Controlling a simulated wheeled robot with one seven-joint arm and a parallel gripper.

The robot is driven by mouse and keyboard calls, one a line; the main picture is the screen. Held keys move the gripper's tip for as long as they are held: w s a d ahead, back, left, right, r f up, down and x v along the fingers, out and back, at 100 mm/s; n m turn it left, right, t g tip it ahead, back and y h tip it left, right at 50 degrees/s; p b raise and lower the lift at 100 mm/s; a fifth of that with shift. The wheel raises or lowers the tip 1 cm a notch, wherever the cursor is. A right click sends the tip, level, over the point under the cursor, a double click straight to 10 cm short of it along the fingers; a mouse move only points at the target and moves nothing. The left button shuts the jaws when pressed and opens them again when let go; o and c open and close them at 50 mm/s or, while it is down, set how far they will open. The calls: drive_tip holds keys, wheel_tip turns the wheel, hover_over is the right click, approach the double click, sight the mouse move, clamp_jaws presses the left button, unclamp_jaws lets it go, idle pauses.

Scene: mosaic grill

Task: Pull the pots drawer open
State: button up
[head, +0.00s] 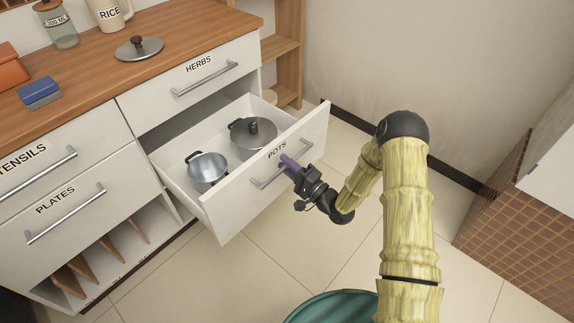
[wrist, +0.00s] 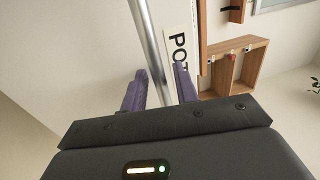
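The pots drawer (head: 228,222) stands pulled out from the cabinet, with its white front labelled "POTS" (head: 277,150). Two metal pots show inside: an open one (head: 208,170) and a lidded one (head: 253,133). The drawer's bar handle (head: 266,182) is on the front, and it also shows in the wrist view (wrist: 150,40).
The herbs drawer (head: 160,104) above is shut, as are the plates (head: 75,215) and utensils drawers at left. The wooden counter (head: 185,30) holds a lid (head: 139,48) and jars. A teal round object (head: 345,308) is at the bottom. Tiled floor in front is mostly clear.

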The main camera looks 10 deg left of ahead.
drive_tip(key=shift+d, duration=0.15)
drive_tip(key=p+v, duration=0.2)
drive_tip(key=v, duration=1.5)
drive_tip(key=shift+s, duration=0.15)
